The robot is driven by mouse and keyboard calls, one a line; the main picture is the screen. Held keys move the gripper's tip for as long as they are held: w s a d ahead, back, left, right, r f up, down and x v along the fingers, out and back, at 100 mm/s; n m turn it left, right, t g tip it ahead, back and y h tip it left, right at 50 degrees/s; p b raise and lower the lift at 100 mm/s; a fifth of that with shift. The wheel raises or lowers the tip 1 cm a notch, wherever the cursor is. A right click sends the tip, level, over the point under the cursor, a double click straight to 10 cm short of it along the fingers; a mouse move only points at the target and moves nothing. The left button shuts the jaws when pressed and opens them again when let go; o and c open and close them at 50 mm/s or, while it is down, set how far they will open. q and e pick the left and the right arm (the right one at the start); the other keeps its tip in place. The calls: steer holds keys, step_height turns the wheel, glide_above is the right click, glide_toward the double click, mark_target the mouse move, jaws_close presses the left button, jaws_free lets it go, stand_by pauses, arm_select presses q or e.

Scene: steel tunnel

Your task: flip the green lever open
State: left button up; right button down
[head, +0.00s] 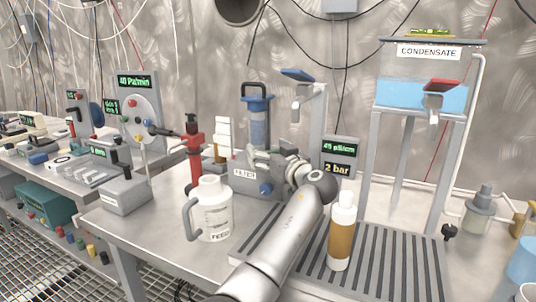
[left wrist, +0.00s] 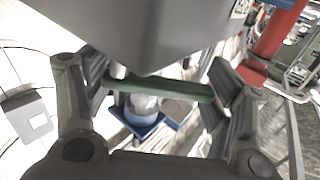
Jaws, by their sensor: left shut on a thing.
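The green lever (left wrist: 160,88) shows in the left wrist view as a green bar spanning the gap between my left gripper's two fingers. My left gripper (left wrist: 165,95) is shut on it, with one dark pad at each end of the bar. In the head view my left gripper (head: 268,158) is at the filter unit (head: 244,172), just below the blue filter cylinder (head: 258,125). There the lever is hidden or too small to make out behind the gripper. My right gripper is in neither view.
A white feed jug (head: 212,212) stands left of my arm and a brown-and-white bottle (head: 342,235) close on its right. The condensate tank (head: 422,95) stands at the right, above the slatted drain (head: 385,270).

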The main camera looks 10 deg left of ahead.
arm_select(q)
steer(key=shift+f, duration=0.45)
steer(key=o, duration=1.1)
steer(key=shift+c, duration=0.2)
steer(key=o, duration=0.4)
steer(key=shift+s+d+r, duration=0.1)
steer(key=shift+s+r, duration=0.05)
steer(key=shift+r, duration=0.2)
step_height(320, 180, up, 10)
